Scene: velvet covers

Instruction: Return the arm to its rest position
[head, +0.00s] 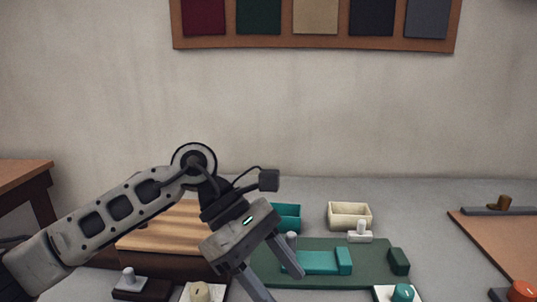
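My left arm (115,205) comes in from the left and reaches over the grey table. My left gripper (281,286) points down and to the right, with its two fingers spread apart. Nothing shows between the fingers. One fingertip is close to the bottom edge of the picture. The gripper is in front of a dark green mat (375,282) and a teal block-like piece (318,262) on it, and partly hides them. I cannot tell how high the fingertips are above the mat. My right gripper is not in view.
A wooden block (160,240) stands behind my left forearm. Teal (288,216) and cream (350,214) open boxes stand behind the mat. Small knobbed pieces, including a white one with a teal knob (403,293), sit in front. A brown board (500,240) lies right. The table's back is clear.

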